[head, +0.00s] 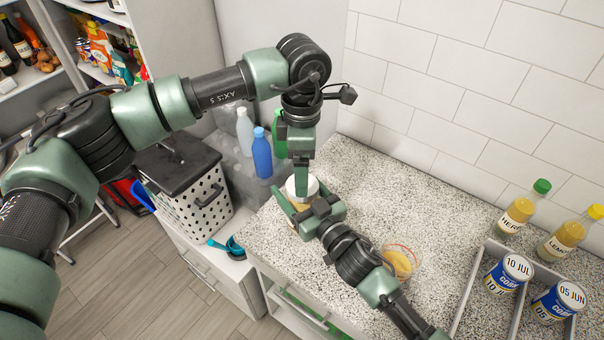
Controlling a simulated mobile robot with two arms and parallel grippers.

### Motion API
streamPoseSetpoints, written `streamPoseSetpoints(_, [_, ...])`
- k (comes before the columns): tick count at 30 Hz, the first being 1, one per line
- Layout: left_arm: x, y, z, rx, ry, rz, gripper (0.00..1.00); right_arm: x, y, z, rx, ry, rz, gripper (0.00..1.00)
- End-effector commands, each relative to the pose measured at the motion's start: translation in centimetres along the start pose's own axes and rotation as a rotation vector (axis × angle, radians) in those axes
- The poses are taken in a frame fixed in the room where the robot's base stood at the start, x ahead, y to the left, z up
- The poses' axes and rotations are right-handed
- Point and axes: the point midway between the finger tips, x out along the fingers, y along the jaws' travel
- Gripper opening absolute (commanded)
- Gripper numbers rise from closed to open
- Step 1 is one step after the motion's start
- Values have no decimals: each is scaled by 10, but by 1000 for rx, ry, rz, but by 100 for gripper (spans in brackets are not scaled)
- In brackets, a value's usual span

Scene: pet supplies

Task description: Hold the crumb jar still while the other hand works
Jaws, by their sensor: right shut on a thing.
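The crumb jar (299,206), with tan contents and a white lid (293,187), stands on the speckled counter near its left edge. My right gripper (304,205) comes from the lower right and is shut around the jar's body. My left gripper (303,188) reaches down from above, its fingers at the white lid. I cannot tell whether the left fingers are open or shut on the lid. The grippers hide much of the jar.
A glass bowl (399,262) with orange contents sits right of my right gripper. A grey tray (470,290) with blue cans and two yellow bottles (517,212) are at the right. Blue (262,155) and white (245,132) bottles stand behind at the left. Mid-counter is clear.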

Motion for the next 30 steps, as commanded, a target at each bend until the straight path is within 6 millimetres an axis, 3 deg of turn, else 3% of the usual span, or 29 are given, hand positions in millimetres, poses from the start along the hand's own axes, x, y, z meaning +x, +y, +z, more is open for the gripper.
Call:
streamPoseSetpoints(4, [-3, 0, 0, 60, 0, -1, 82, 0, 0, 0, 0, 0, 0, 0])
streamPoseSetpoints(7, [-7, 0, 0, 198, 0, 0, 82, 0, 0, 0, 0, 0, 0, 0])
streamPoseSetpoints(21, [-32, 1, 0, 1194, 0, 0, 82, 0, 0, 0, 0, 0, 0, 0])
streamPoseSetpoints(30, [-27, 0, 0, 1392, -2, -3, 82, 0, 0, 0, 1, 0, 0, 0])
